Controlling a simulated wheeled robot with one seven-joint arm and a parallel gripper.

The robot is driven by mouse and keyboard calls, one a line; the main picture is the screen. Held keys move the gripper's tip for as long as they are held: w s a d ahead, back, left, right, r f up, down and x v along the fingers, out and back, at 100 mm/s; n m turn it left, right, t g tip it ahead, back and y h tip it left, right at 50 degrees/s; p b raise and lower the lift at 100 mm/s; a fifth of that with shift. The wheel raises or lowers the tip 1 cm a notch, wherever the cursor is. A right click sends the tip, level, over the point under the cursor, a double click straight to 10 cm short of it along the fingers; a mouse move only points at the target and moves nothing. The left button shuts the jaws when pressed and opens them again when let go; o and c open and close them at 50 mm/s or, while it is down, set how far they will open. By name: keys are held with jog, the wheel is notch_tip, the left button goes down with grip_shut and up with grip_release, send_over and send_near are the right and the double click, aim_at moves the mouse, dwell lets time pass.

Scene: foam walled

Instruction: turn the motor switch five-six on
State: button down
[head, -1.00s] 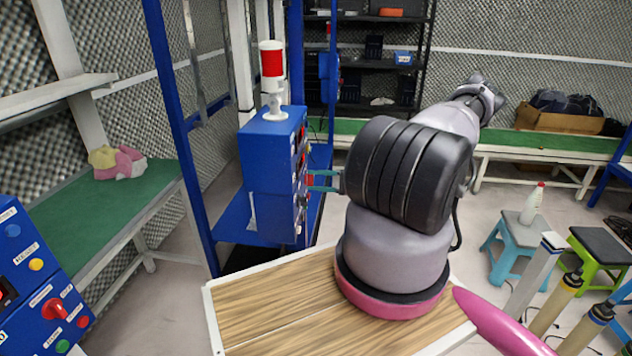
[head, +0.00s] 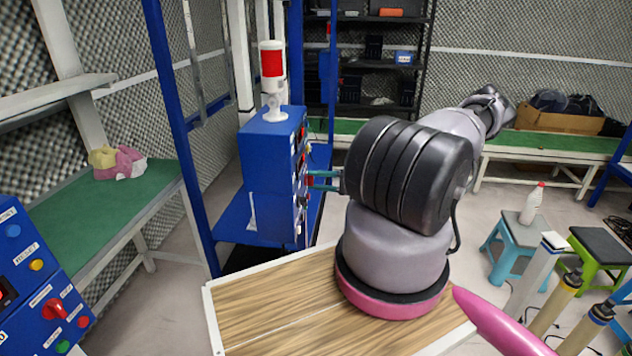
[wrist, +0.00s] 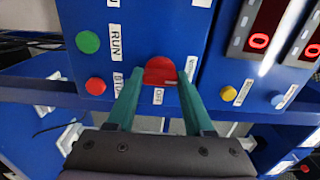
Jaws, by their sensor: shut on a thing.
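A blue control box (head: 266,160) stands left of my arm in the head view, its panel seen edge-on. In the wrist view its panel carries a red knob switch (wrist: 160,71) with small white labels around it, one reading OFF. I cannot read a motor number. My gripper (wrist: 160,82) has its two green fingers on either side of this knob, shut on it. In the head view my gripper (head: 312,181) reaches the box's right face, and the knob is mostly hidden there.
In the wrist view a green button (wrist: 88,42) and a red button (wrist: 96,86) sit left of the knob; a yellow button (wrist: 228,93) is to the right. A second blue control box (head: 30,290) with a red switch stands at the head view's left.

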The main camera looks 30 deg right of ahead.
jog(key=shift+c, duration=1.4)
grip_release()
jog(key=shift+s+d, duration=0.1)
jog(key=v, duration=1)
jog(key=shift+s+d, duration=0.25)
jog(key=shift+d, duration=0.05)
